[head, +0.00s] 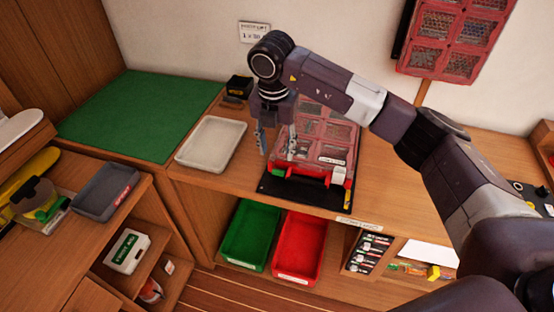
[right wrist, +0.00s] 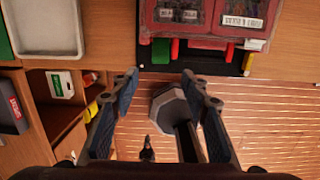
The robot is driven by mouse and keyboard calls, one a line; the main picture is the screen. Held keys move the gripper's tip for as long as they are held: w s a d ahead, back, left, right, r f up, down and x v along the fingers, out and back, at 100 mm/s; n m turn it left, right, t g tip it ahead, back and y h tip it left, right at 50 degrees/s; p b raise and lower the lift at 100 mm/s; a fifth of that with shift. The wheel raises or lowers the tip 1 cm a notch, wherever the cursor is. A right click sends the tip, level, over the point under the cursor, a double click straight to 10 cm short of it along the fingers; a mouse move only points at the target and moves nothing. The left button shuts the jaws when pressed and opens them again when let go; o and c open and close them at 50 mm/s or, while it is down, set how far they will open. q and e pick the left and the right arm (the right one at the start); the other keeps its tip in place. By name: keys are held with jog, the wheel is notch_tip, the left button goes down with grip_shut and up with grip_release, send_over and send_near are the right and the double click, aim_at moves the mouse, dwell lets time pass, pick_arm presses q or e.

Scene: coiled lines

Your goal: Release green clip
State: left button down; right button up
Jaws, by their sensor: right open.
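The green clip (head: 308,170) is at the front edge of a red case with clear compartments (head: 328,131), which lies on a black mat (head: 300,191) on the counter. I cannot tell whether the clip is fastened. My left gripper is not in view.
A pale tray (head: 184,157) lies left of the case, beside a green mat (head: 125,112). A green bin (head: 231,257) and a red bin (head: 282,277) stand on the shelf below. Another red compartment case (head: 462,40) hangs on the wall.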

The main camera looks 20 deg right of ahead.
jog(key=shift+s+a+r, duration=0.1)
jog(key=shift+s+r, duration=0.05)
jog(key=shift+r, duration=1.5)
